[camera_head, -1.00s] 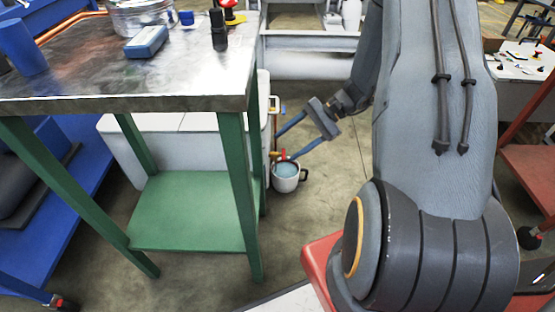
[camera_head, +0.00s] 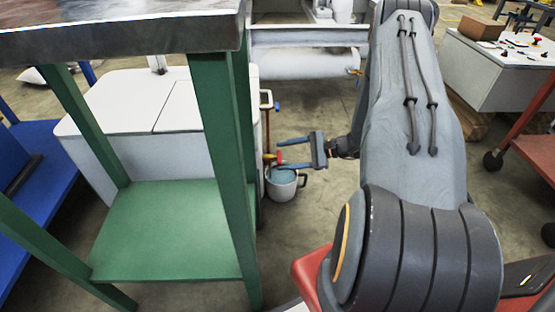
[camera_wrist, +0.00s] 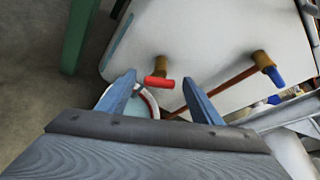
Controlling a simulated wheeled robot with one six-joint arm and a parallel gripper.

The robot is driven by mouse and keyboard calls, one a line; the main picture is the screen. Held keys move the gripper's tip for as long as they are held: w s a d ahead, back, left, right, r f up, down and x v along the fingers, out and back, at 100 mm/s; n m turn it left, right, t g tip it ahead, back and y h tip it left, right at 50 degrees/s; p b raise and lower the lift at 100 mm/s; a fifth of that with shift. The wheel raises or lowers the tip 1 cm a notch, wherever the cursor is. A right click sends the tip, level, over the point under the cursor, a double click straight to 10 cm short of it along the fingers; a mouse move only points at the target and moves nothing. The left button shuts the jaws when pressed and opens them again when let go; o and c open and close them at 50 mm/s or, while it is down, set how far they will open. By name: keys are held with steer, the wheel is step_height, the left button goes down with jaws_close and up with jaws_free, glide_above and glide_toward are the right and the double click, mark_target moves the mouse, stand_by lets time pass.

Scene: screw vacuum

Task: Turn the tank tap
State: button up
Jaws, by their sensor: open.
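The white tank (camera_head: 185,105) stands behind the green-legged table. On its side, in the wrist view, is a tap with a red handle (camera_wrist: 159,82) on a brass body (camera_wrist: 161,66). The red handle also shows small in the head view (camera_head: 272,156). My gripper (camera_head: 279,156) points left at the tank side. Its two blue fingers (camera_wrist: 160,88) are open, and in the wrist view the red handle appears between their tips. I cannot tell whether they touch it. A white pot (camera_head: 284,184) with bluish content stands on the floor below the tap.
A second brass tap with a blue handle (camera_wrist: 276,77) sits on the tank, with a copper pipe (camera_wrist: 225,92) nearby. The green table leg (camera_head: 222,150) stands close to the left of my gripper. The floor (camera_head: 325,215) right of the pot is clear.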

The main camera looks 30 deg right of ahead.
mark_target(280, 155)
steer(key=shift+b+x, duration=0.45)
steer(key=shift+x, duration=1.1)
steer(key=c, duration=1.1)
steer(key=shift+o, duration=0.2)
steer(key=shift+m, duration=0.3)
steer(key=shift+w+m+g+p, duration=0.1)
steer(key=shift+m+g+p, duration=0.4)
steer(key=shift+m+p, duration=0.15)
steer(key=shift+m+g+y+p, duration=0.3)
steer(key=shift+m+g+y, duration=0.1)
steer(key=shift+m+g, duration=0.55)
steer(key=shift+w, duration=0.1)
